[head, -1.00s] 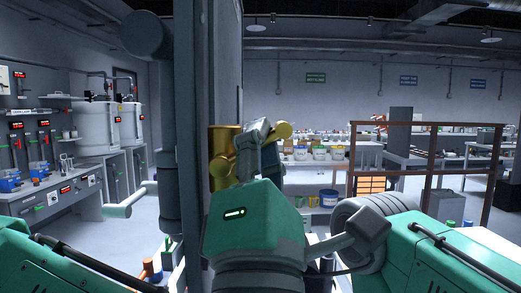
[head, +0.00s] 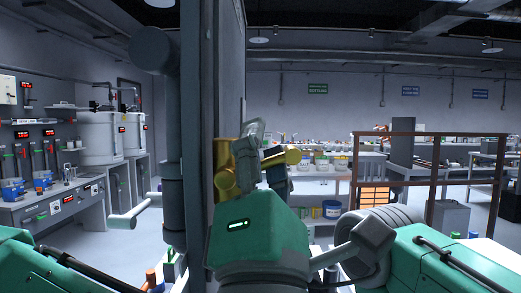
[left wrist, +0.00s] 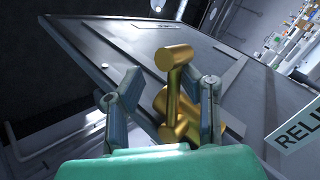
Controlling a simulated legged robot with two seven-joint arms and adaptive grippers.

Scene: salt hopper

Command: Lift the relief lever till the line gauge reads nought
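The relief lever is a brass-coloured fitting with a round-ended handle (head: 291,156) beside the tall grey panel in the head view. In the left wrist view the lever's round end (left wrist: 174,57) stands up on a straight arm above a thicker brass body. My left gripper (head: 265,150) is at the lever in the head view. In the left wrist view the fingers of this gripper (left wrist: 167,90) are apart, one on each side of the lever arm; firm contact does not show. I cannot make out the line gauge. My right gripper is not in view.
A sign reading "RELI" (left wrist: 299,132) is cut off at the right of the left wrist view. A thick grey pipe (head: 173,130) stands left of the panel. A brown rail frame (head: 430,135) stands at the right. Benches with equipment lie beyond.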

